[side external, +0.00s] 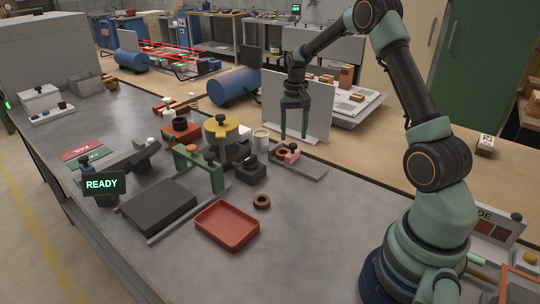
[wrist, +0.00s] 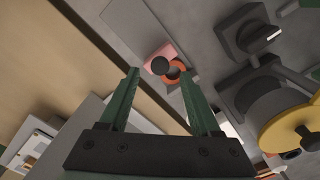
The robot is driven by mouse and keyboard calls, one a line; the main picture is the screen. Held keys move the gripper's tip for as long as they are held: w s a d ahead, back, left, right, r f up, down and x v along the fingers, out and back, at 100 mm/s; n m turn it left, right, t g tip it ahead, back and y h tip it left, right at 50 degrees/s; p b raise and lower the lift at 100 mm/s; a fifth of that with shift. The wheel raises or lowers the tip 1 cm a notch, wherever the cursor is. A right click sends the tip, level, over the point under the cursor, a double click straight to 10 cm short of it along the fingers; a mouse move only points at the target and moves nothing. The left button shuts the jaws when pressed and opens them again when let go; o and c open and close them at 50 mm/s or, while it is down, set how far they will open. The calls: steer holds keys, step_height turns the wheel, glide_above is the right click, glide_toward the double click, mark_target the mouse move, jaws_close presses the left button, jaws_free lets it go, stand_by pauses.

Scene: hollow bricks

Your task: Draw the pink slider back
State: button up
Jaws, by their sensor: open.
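The pink slider (side external: 291,150) sits on a grey flat rail plate (side external: 313,170) on the bench, with a dark round knob on top. A brown-orange ring (side external: 282,153) lies against its left side. In the wrist view the pink slider (wrist: 155,51) shows beyond my fingertips, with its dark knob and the orange ring (wrist: 175,71) beside it. My gripper (side external: 294,137) points down with its green fingers apart and empty, close to the slider and apparently above or behind it. In the wrist view my gripper (wrist: 160,72) has the knob between its finger lines, not touching.
A black block with a knob (side external: 251,168) and a yellow-topped round fixture (side external: 222,128) stand left of the slider. A cream cup (side external: 260,138) is close by. An upright grey panel (side external: 270,105) stands behind my gripper. A red tray (side external: 227,224) and another ring (side external: 261,201) lie in front.

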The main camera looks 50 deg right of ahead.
mark_target(293, 144)
steer(key=shift+f, duration=1.75)
jaws_close()
steer(key=shift+r, duration=0.1)
